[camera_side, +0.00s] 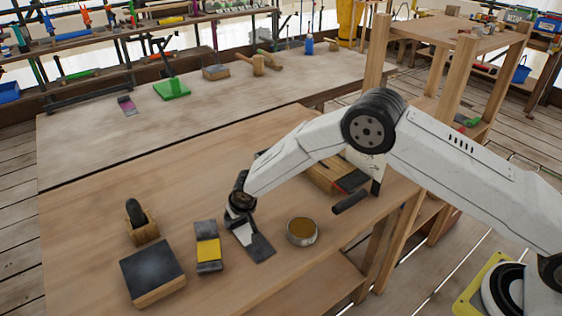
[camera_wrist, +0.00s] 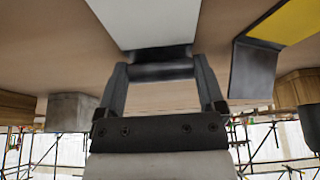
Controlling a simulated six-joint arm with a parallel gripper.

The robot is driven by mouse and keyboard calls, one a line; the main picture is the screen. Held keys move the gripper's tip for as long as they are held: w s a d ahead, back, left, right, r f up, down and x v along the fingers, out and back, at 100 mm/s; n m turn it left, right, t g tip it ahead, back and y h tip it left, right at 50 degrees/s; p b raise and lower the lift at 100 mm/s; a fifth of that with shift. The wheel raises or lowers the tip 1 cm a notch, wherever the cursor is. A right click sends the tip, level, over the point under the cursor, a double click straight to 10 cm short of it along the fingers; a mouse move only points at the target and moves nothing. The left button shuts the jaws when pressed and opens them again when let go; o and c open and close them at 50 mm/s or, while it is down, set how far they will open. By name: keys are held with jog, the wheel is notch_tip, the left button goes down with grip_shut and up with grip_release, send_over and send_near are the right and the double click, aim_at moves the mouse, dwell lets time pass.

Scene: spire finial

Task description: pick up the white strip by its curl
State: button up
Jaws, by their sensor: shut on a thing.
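The white strip (camera_side: 243,234) lies on the wooden bench in the side view, with a dark flat end towards the front. In the wrist view its white middle (camera_wrist: 145,18) runs to the top edge and its dark curled end (camera_wrist: 162,56) sits between my fingers. My gripper (camera_side: 239,212) is at the strip's back end, low over the bench. In the wrist view my gripper (camera_wrist: 161,75) is shut on the curl, a finger at each side. I cannot tell whether the strip is clear of the bench.
A yellow strip with dark ends (camera_side: 208,249) lies just left of the white one. A dark-topped block (camera_side: 152,272) and a wooden holder (camera_side: 141,225) stand further left. A round tin (camera_side: 302,231) is close on the right.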

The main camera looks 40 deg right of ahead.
jog(key=shift+r, duration=1.45)
jog(key=s+d+r, duration=0.3)
jog(key=s+r, duration=0.7)
jog(key=s, duration=0.3)
jog(key=shift+s+d, duration=0.2)
jog(key=shift+d, duration=0.2)
jog(key=shift+d, duration=0.1)
